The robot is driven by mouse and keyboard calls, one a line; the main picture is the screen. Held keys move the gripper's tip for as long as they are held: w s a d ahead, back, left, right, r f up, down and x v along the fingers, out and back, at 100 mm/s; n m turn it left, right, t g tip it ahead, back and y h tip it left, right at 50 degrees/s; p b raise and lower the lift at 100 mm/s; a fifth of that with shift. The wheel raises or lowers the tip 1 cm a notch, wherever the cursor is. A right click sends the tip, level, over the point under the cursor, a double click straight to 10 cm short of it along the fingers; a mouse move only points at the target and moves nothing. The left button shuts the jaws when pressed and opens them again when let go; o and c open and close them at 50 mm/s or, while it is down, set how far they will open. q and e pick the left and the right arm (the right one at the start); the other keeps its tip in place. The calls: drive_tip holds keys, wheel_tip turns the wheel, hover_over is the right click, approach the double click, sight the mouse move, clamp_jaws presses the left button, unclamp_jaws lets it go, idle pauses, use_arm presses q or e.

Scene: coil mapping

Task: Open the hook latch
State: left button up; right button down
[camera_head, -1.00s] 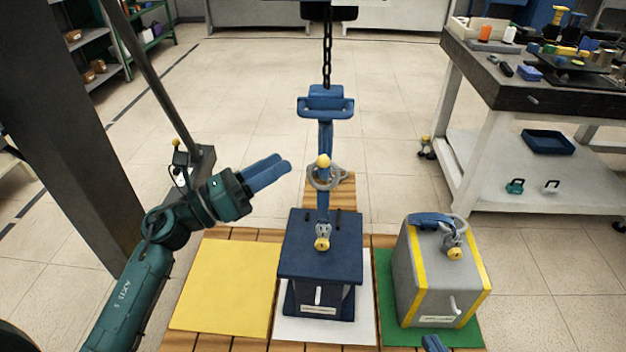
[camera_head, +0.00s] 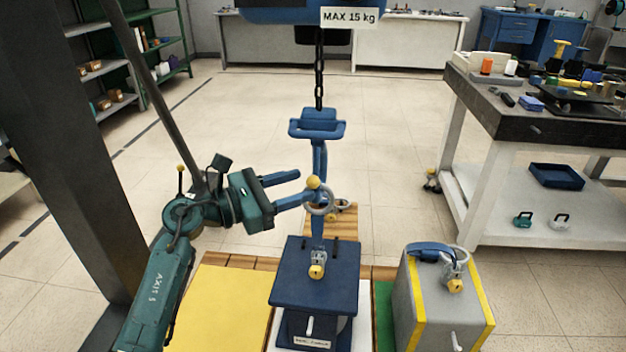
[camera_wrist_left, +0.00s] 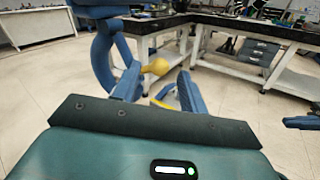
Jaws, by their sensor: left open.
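The blue hook hangs from a chain, with a crossbar (camera_head: 318,128) at its top. A shackle with a yellow pin (camera_head: 316,271) sits lower, at the dark blue block (camera_head: 315,268). My left gripper (camera_head: 303,185) is open at the left of the latch. Its lower finger reaches close to the knob and ring; contact is unclear. In the left wrist view, the knob (camera_wrist_left: 155,66) shows between and beyond the fingertips (camera_wrist_left: 158,82). My right gripper is not visible in the head view.
A grey block with yellow edges (camera_head: 440,300) stands to the right, with a blue strap and shackle on top. A yellow mat (camera_head: 225,310) is at left. A workbench (camera_head: 500,115) with tools is at right. The floor behind the hook is clear.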

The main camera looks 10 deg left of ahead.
sight(308, 185)
use_arm(q)
drive_tip(key=shift+x, duration=2.15)
drive_tip(key=shift+c, duration=0.2)
drive_tip(key=shift+f, duration=0.15)
clamp_jaws()
drive_tip(key=shift+s, duration=0.1)
